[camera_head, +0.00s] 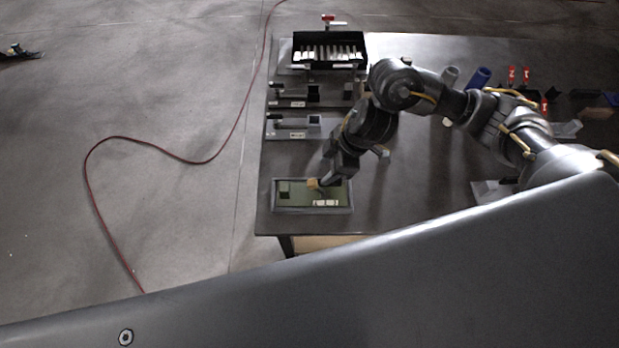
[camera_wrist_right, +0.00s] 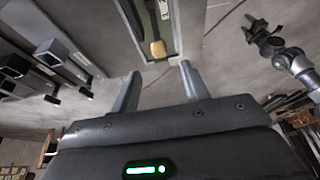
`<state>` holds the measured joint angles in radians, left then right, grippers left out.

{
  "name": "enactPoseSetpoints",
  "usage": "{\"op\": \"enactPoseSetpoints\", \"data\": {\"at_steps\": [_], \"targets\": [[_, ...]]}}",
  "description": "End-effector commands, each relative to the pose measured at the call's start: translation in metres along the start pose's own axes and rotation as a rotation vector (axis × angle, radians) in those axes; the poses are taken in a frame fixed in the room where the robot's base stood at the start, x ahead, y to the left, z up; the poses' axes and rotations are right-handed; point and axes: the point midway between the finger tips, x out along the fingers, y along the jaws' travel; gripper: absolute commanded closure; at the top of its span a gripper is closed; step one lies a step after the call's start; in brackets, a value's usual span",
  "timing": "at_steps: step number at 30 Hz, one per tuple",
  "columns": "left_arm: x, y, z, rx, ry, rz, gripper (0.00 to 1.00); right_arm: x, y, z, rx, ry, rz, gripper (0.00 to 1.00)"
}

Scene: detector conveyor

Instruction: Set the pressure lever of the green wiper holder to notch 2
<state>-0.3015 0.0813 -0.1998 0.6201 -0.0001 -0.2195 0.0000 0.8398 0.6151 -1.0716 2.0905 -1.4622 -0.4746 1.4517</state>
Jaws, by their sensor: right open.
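The green wiper holder (camera_head: 301,203) lies in a grey frame near the table's front left corner. Its lever has a yellowish knob (camera_head: 313,183), which also shows in the wrist view (camera_wrist_right: 158,49). White labels (camera_head: 325,203) sit near the lever; I cannot read them or tell its notch. My right gripper (camera_head: 322,182) is low over the holder, right by the knob. In the wrist view its two fingers (camera_wrist_right: 160,69) are apart and empty, with the knob just beyond the tips. What seems my left gripper (camera_head: 20,52) is far off at the left edge, its jaws unclear.
Two grey holders (camera_head: 291,128) with dark levers stand behind the green one. A black rack (camera_head: 330,64) with pale pieces stands at the back. Red numbered flags (camera_head: 526,76) and a blue cylinder (camera_head: 480,77) are at the right. A red cable (camera_head: 170,148) crosses the floor.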

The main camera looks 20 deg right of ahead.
Motion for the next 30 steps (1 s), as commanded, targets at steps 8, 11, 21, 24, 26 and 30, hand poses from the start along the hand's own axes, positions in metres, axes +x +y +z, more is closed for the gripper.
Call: {"op": "enactPoseSetpoints", "data": {"at_steps": [8, 11, 21, 24, 26, 30], "targets": [[0.001, 0.002, 0.004, -0.001, -0.007, 0.002, 0.48, 0.033, -0.002, -0.002, 0.0, 0.001, -0.006, 0.55], [0.0, 0.002, 0.003, -0.001, -0.005, 0.002, 0.48, 0.052, -0.001, -0.002, 0.002, 0.002, -0.005, 0.55], [0.002, 0.001, -0.002, -0.001, 0.002, 0.001, 0.48, 0.101, 0.0, -0.002, 0.0, 0.004, -0.001, 0.55], [0.002, 0.001, -0.002, -0.001, 0.002, 0.001, 0.48, 0.107, 0.0, -0.002, -0.001, 0.004, 0.0, 0.55], [0.002, 0.001, -0.002, -0.001, 0.002, 0.001, 0.48, 0.108, 0.0, -0.002, -0.001, 0.004, 0.0, 0.55], [0.002, 0.001, -0.002, -0.001, 0.002, 0.001, 0.48, 0.109, 0.0, -0.002, -0.001, 0.004, 0.001, 0.55]]}}
